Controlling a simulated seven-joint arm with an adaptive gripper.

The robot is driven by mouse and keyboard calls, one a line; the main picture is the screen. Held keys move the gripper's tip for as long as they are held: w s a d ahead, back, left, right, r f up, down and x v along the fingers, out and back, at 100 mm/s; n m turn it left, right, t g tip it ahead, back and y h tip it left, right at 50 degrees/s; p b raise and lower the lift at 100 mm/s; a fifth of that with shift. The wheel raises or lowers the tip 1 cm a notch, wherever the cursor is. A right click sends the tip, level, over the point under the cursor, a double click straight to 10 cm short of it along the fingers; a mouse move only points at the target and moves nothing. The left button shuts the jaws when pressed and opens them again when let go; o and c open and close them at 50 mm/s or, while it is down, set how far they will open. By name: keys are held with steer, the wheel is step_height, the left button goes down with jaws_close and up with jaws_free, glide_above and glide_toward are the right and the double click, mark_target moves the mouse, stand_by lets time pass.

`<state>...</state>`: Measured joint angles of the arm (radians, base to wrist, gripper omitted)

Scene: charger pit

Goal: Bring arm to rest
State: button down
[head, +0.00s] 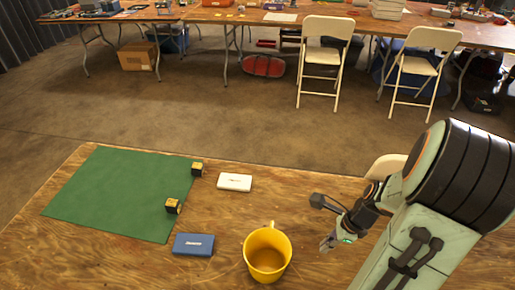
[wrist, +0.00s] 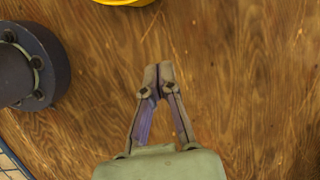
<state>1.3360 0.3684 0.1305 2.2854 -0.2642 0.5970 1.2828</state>
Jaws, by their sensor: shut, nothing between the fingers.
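My gripper (wrist: 158,72) points down over the bare wooden table in the wrist view. Its two fingertips meet and nothing is between them. In the head view my gripper (head: 326,243) is at the right, beside the yellow mug (head: 266,262) and apart from it. The arm comes in from the right edge and is bent. An edge of the yellow mug shows at the top of the wrist view (wrist: 125,2).
A green mat (head: 115,195) lies on the left of the wooden table (head: 315,187). Two small dark-and-yellow cubes (head: 197,169) (head: 173,206) sit near its right side. A white box (head: 235,182) and a blue box (head: 194,244) lie nearby. Folding chairs (head: 326,55) stand beyond.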

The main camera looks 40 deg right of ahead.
steer(key=shift+w, duration=0.1)
steer(key=w+a+r+n, duration=0.1)
steer(key=w, duration=0.1)
steer(key=w+a+r+n, duration=0.1)
steer(key=w+a, duration=0.1)
steer(key=w+a+r+n, duration=0.1)
steer(key=w+r+n, duration=0.1)
steer(key=w, duration=0.1)
steer(key=shift+a+h, duration=0.35)
steer(key=shift+h, duration=0.05)
steer(key=w+a+r+n, duration=0.3)
steer(key=a+r+n, duration=0.4)
steer(key=a, duration=0.5)
steer(key=s+a+r+n, duration=0.3)
steer(key=s+a+n, duration=0.2)
steer(key=a+n, duration=0.3)
steer(key=s+f+n+g, duration=0.1)
steer(key=s+n+g, duration=0.1)
steer(key=s+n, duration=0.5)
steer(key=shift+s+d+n+g+h, duration=0.35)
steer(key=shift+d+n+h, duration=0.1)
steer(key=shift+n, duration=0.65)
steer(key=c, duration=1.8)
jaws_free()
